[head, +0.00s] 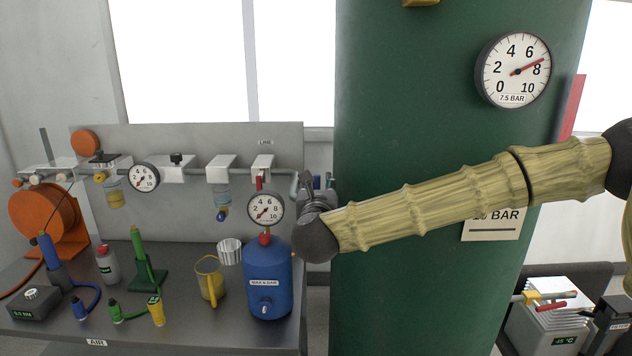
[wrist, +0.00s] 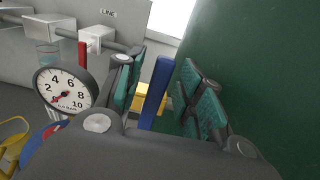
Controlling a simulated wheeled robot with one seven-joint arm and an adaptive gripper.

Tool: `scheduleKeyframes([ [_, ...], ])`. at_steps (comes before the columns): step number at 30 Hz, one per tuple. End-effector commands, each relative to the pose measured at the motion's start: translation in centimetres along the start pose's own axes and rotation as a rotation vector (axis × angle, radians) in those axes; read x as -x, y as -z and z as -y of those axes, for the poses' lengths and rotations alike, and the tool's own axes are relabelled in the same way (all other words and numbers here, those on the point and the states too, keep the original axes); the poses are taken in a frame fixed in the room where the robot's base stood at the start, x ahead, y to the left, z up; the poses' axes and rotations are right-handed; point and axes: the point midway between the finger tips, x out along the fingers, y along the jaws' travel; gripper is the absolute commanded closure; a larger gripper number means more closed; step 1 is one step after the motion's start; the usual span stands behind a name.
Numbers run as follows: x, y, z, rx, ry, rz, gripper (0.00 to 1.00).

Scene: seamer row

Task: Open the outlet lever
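A blue upright lever (wrist: 156,93) shows in the wrist view, in front of a yellow fitting (wrist: 149,99). No label is visible on it. My gripper (wrist: 166,88) has its teal-padded fingers apart, one on each side of the blue lever. A gap shows at the right pad; whether the left pad touches the lever is unclear. In the head view my gripper (head: 308,182) is at the right end of the pipe, seen side-on, and the blue lever is hidden there. A red lever (wrist: 82,55) stands by the LINE block, left of my gripper.
The green tank (head: 420,120) rises close to the right of my gripper.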

Motion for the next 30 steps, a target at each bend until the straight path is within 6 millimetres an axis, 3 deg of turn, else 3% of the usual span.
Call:
scheduleKeyframes([
  [12, -0.63, 0.03, -0.04, 0.001, -0.002, 0.0, 0.62],
  [18, -0.62, 0.02, -0.03, 0.001, -0.001, 0.0, 0.99],
  [30, -0.61, 0.06, -0.15, 0.023, -0.001, 0.0, 1.0],
])
